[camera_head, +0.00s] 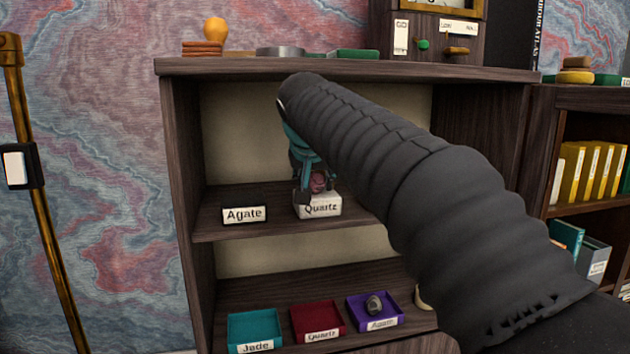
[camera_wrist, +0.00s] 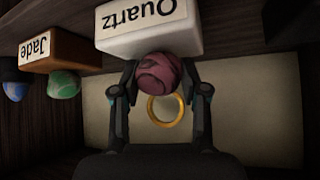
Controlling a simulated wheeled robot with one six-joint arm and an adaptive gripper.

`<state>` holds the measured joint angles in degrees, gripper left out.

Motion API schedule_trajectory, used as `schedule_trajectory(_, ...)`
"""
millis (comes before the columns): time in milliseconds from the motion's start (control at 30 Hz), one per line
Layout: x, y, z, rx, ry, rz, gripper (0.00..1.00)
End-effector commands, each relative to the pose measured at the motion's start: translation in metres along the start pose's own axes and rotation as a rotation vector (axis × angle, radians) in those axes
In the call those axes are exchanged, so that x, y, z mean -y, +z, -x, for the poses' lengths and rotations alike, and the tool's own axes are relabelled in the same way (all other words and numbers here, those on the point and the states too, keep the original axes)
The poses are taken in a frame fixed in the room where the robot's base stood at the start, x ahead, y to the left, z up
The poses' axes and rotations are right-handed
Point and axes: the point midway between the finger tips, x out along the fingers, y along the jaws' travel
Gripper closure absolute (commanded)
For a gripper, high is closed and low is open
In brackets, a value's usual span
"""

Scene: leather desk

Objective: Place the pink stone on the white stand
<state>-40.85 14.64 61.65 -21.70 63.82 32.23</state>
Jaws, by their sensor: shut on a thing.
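The pink stone (camera_head: 319,181) is a round, dark-veined ball between the fingers of my gripper (camera_head: 316,188). In the wrist view, which looks upside down, my gripper (camera_wrist: 160,82) is shut on the pink stone (camera_wrist: 158,72), one finger on each side. The white stand (camera_head: 318,208) is a block labelled Quartz on the middle shelf; it also shows in the wrist view (camera_wrist: 150,35). The stone is right over the stand's top. I cannot tell whether they touch. My arm hides the shelf's right part in the head view.
An Agate label (camera_head: 244,214) stands left of the stand. The wrist view shows a Jade stand (camera_wrist: 55,49) with a green stone (camera_wrist: 65,84) nearby, and a gold ring (camera_wrist: 167,111) beyond the pink stone. Teal (camera_head: 254,328), red (camera_head: 317,320) and purple (camera_head: 389,312) trays sit below.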

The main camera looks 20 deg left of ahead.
Motion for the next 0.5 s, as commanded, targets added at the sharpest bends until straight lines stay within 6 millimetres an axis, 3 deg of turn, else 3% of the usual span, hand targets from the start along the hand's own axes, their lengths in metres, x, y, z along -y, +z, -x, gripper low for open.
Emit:
schedule_trajectory(233,-0.0001,0.0025,-0.002,0.0,0.0,0.0,1.0)
schedule_trajectory(267,0.0,0.0026,-0.0022,0.0,0.0,0.0,0.54)
schedule_trajectory(300,0.0,0.0021,-0.0016,0.0,0.0,0.0,0.44)
schedule_trajectory(367,0.0,0.002,-0.0016,0.0,0.0,0.0,0.3)
schedule_trajectory(500,0.0,0.002,-0.0015,0.0,0.0,0.0,0.3)
